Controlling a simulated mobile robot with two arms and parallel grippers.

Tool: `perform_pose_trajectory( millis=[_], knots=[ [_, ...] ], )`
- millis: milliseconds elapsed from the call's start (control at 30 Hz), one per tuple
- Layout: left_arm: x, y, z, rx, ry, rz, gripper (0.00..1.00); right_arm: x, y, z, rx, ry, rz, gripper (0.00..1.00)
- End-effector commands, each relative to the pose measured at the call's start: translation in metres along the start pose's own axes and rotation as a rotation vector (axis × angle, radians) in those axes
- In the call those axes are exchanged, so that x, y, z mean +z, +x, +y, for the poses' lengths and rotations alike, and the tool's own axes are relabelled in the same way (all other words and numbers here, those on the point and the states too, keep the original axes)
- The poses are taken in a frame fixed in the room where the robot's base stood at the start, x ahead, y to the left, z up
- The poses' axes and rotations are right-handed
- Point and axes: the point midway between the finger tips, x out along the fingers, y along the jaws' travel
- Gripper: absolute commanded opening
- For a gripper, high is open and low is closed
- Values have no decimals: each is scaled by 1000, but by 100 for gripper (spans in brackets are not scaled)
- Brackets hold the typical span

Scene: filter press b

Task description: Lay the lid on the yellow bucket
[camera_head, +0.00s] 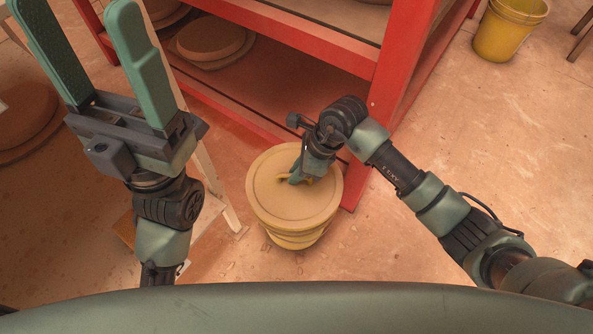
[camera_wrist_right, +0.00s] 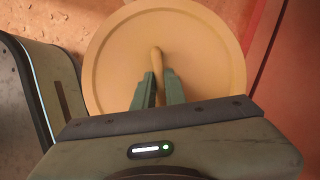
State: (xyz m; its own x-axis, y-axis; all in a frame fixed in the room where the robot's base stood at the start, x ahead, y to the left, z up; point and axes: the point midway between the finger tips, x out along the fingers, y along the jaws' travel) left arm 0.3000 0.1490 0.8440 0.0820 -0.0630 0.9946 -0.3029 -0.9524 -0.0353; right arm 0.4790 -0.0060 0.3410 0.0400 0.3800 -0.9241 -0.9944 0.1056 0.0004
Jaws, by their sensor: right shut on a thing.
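The round tan-yellow lid (camera_head: 272,205) is level or nearly so over a ribbed yellow bucket (camera_head: 296,240) on the floor, and hides its opening. I cannot tell whether the lid touches the rim. My right gripper (camera_head: 295,179) is shut on the lid's handle from above. In the right wrist view, the lid (camera_wrist_right: 115,60) fills the middle, and the handle (camera_wrist_right: 157,60) is between the fingertips of the gripper (camera_wrist_right: 158,88). My left gripper (camera_head: 78,8) is open and empty, raised at the upper left.
A red-framed shelf (camera_head: 385,70) stands just behind the bucket, with round discs (camera_head: 212,38) inside. A pale wooden leg (camera_head: 215,180) is to the left. Another yellow bucket (camera_head: 508,32) is at the upper right. The floor at right is clear.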

Motion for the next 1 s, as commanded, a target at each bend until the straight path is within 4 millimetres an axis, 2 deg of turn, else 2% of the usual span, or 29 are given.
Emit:
perform_pose_trajectory(
  millis=[700, 733, 800, 1000],
  knots=[
    [-1, 3, 0, 4, 1, 12, 69, 0, 2, 0, -1, 0, -1, 0],
    [-1, 3, 0, 4, 1, 12, 69, 0, 2, 0, -1, 0, -1, 18],
    [-1, 3, 0, 4, 1, 12, 69, 0, 2, 0, -1, 0, -1, 37],
    [-1, 2, 0, 3, 1, 10, 69, 0, 2, 0, 0, 0, -1, 37]
  ],
)
